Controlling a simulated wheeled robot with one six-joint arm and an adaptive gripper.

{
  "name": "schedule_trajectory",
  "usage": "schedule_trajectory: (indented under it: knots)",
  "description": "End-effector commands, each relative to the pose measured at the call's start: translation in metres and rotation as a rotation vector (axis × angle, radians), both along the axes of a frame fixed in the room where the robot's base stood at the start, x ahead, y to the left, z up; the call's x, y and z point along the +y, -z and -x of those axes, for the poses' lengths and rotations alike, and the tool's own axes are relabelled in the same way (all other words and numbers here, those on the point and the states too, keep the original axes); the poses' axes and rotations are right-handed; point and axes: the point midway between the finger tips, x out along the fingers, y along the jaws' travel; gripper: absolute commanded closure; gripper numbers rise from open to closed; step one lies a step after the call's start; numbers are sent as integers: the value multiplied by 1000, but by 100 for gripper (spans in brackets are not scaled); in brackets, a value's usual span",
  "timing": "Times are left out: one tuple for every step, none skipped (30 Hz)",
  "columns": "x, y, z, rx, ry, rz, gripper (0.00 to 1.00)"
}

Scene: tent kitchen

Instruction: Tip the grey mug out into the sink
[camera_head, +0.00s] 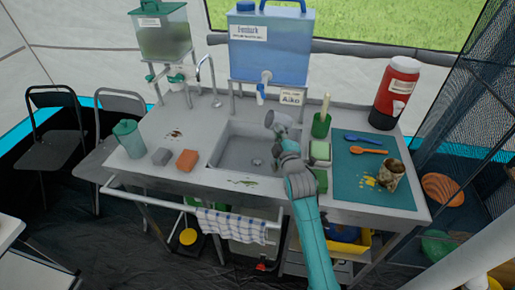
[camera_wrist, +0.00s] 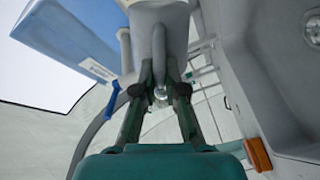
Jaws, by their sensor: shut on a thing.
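The grey mug (camera_head: 282,119) is in the air over the back right part of the sink (camera_head: 232,151), below the blue water tank. My gripper (camera_head: 289,148) is shut on its handle (camera_wrist: 159,48). In the wrist view, both fingers pinch the handle, and the mug body (camera_wrist: 160,14) is cut off by the top edge. The mug looks tilted in the head view. Its inside is not clear to see, and no liquid is visible leaving it. The sink basin (camera_wrist: 285,60) also shows at the right of the wrist view.
The blue water tank (camera_head: 268,47) with its tap stands behind the sink. A green pot with a brush (camera_head: 321,125) and a soap dish (camera_head: 320,152) are close right of my arm.

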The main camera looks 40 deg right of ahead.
Motion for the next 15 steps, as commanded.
schedule_trajectory:
  knots:
    - [-1,-5,1,-24,0,-36,100]
    - [-1,-6,1,-37,0,-61,100]
    - [-2,-9,1,-55,0,-93,100]
    - [-2,-11,1,-69,0,-116,100]
    - [-2,-12,1,-82,-1,-140,100]
    - [-3,-13,1,-98,-1,-172,100]
    - [-3,-10,2,-108,0,-195,100]
    - [-3,-9,2,-121,0,-217,100]
    - [-3,-8,2,-139,0,-247,100]
    - [-3,-7,2,-152,0,-270,100]
    - [-4,-6,2,-164,-1,-292,100]
    - [-5,-9,3,-186,0,-327,100]
    - [-6,-11,3,-201,0,-354,100]
    - [-7,-13,4,-215,0,-380,100]
    - [-8,-15,5,-235,0,-415,100]
